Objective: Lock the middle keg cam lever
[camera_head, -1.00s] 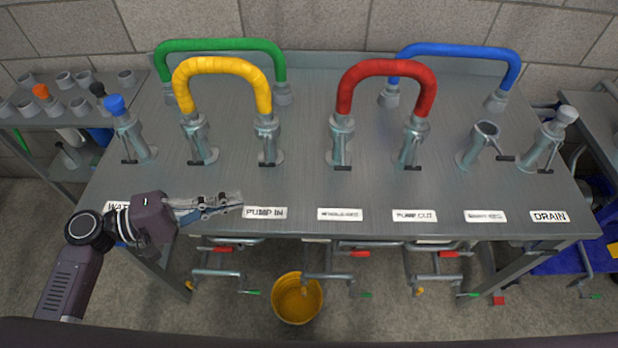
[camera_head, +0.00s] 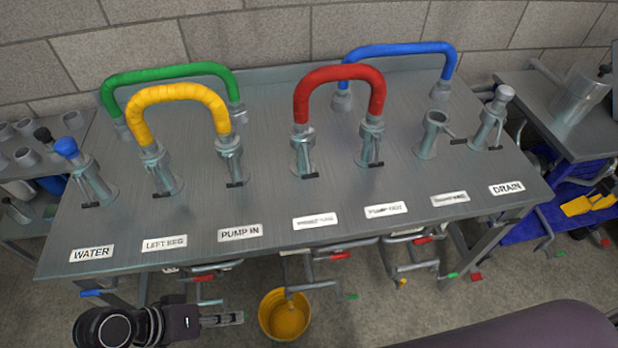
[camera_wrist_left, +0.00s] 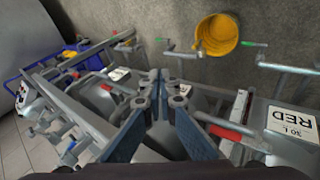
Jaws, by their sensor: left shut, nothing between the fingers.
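The red hose (camera_head: 338,73) links two upright fittings in the middle of the bench. Its left fitting (camera_head: 303,155) stands behind a label (camera_head: 315,220) too blurred to read for sure. That fitting's lever, with a black end (camera_head: 310,176), lies low at its front; I cannot tell whether it is locked. My left gripper (camera_head: 240,318) is shut and empty, low in front of the bench edge, well apart from the lever. In the left wrist view its fingers (camera_wrist_left: 168,82) meet above the frames under the bench. My right gripper is not in view.
A yellow hose (camera_head: 178,92), green hose (camera_head: 170,74) and blue hose (camera_head: 400,49) arch over the bench (camera_head: 270,200). A yellow bucket (camera_head: 284,316) stands on the floor near my left gripper. Pipe frames with red handles (camera_head: 341,256) stand under the front edge.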

